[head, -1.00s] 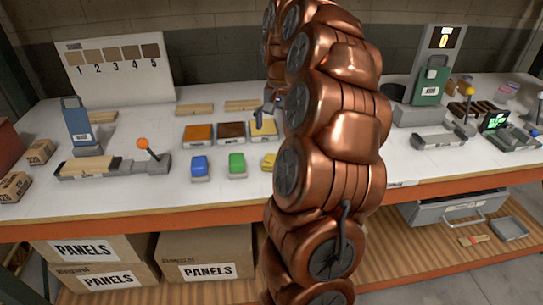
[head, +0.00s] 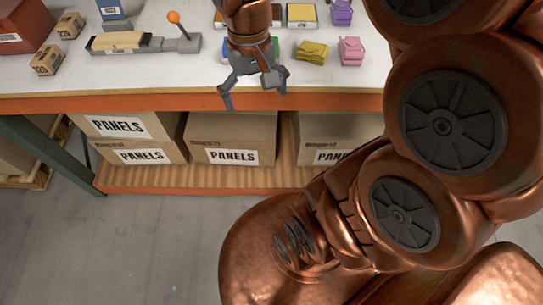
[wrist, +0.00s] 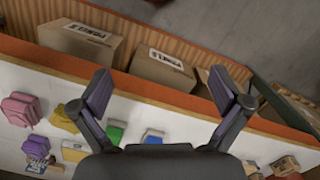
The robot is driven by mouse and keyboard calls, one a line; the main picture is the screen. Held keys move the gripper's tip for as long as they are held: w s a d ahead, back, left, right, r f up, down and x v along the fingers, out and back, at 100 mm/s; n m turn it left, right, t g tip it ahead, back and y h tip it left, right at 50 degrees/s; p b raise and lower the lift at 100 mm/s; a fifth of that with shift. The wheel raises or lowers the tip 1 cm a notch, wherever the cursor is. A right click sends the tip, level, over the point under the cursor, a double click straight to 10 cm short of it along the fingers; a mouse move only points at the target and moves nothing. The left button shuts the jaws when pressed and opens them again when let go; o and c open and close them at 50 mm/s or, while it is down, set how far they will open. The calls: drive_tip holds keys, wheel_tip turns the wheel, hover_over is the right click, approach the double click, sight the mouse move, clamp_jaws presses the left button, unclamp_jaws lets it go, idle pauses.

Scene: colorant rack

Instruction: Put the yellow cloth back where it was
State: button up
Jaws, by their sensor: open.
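The yellow cloth (head: 311,52) lies crumpled on the white bench top near its front edge, beside a pink cloth (head: 351,50). In the wrist view, the yellow cloth (wrist: 63,118) is left of my gripper (wrist: 160,82). My gripper (head: 255,88) is open and empty, its fingers pointing down by the bench's front edge, left of and apart from the cloth. A green item (wrist: 115,132) and a blue item (wrist: 152,136) lie beyond the fingers, partly hidden in the head view.
A purple cloth (head: 341,13) lies behind the pink one. A yellow-topped tray (head: 301,15) is behind the yellow cloth. At left is a fixture with an orange-knobbed lever (head: 174,18). Cardboard panel boxes (head: 232,137) stand on the lower shelf. The floor in front is clear.

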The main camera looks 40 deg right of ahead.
drive_tip(key=s+a+f+n, duration=0.1)
drive_tip(key=s+a+f, duration=0.1)
drive_tip(key=s, duration=0.3)
drive_tip(key=s+a+f+n, duration=0.1)
drive_tip(key=s+a+f, duration=0.1)
drive_tip(key=s, duration=0.4)
drive_tip(key=shift+s+a+f+n+g, duration=0.2)
drive_tip(key=shift+a+f+n+g, duration=0.1)
drive_tip(key=shift+a+g, duration=0.1)
drive_tip(key=shift+r, duration=0.15)
